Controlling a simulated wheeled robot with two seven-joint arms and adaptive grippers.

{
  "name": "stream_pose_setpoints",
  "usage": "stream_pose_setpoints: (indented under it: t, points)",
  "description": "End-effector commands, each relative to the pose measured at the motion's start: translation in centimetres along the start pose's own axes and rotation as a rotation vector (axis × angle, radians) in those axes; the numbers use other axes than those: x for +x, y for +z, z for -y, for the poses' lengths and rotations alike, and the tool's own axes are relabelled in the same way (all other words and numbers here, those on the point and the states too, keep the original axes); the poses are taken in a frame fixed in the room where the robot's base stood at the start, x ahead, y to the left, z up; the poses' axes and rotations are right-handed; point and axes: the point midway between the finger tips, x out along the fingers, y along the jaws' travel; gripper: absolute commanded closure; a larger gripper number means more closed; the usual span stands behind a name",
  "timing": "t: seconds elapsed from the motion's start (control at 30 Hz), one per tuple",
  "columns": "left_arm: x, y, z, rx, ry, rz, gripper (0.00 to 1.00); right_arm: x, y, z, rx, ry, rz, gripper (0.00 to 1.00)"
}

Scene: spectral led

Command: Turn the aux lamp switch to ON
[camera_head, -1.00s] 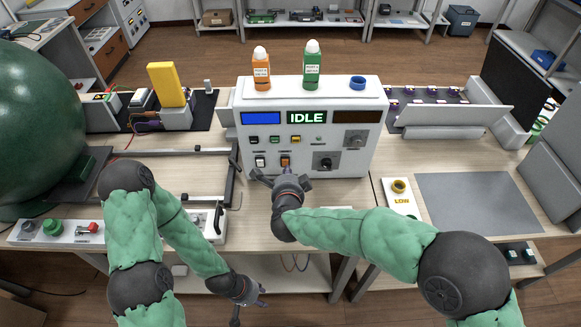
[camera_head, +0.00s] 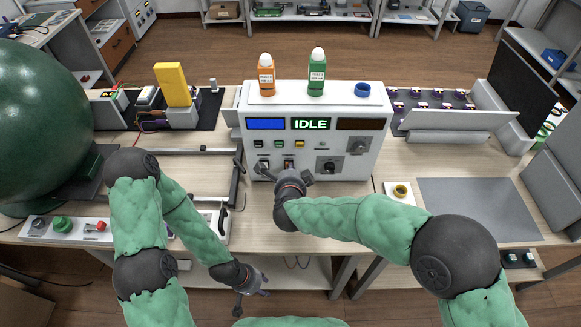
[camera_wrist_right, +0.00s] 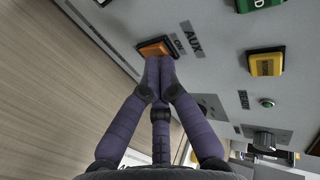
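The aux lamp switch is an orange rocker on the front of the white control box (camera_head: 345,160). It shows best in the right wrist view (camera_wrist_right: 157,46), beside the AUX and ON lettering. My right gripper (camera_head: 288,172) is in front of the box's lower front. In the right wrist view its purple fingertips (camera_wrist_right: 160,65) are together, with nothing seen between them, at the switch's lower edge. I cannot tell whether they touch it, nor the switch's position. My left gripper (camera_head: 253,296) is open and empty, low in front of the table edge.
An orange bottle (camera_head: 266,77), a green bottle (camera_head: 317,75) and a blue ring (camera_head: 362,90) stand on the box. The box screen reads IDLE. A yellow button (camera_wrist_right: 266,63) and a dark knob (camera_wrist_right: 264,140) are near the switch. A grey mat (camera_head: 480,208) lies clear at right.

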Motion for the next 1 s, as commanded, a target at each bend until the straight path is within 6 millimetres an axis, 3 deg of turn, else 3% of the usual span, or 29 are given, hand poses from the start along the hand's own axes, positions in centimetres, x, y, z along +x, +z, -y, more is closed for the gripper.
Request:
stream_pose_setpoints:
  t: [0.1,0.5,1.0]
  points:
    - [-1.9,0.1,-0.7,0.000,0.000,0.000,0.60,-0.1,0.0,0.7,0.001,0.039,0.000,1.00]
    - [-5.7,0.2,-2.0,0.000,0.000,0.000,0.60,0.2,0.0,1.1,0.001,0.145,0.001,1.00]
    - [-6.0,0.2,-2.1,0.000,0.000,-0.001,0.60,0.4,0.0,1.1,0.002,0.150,0.001,1.00]
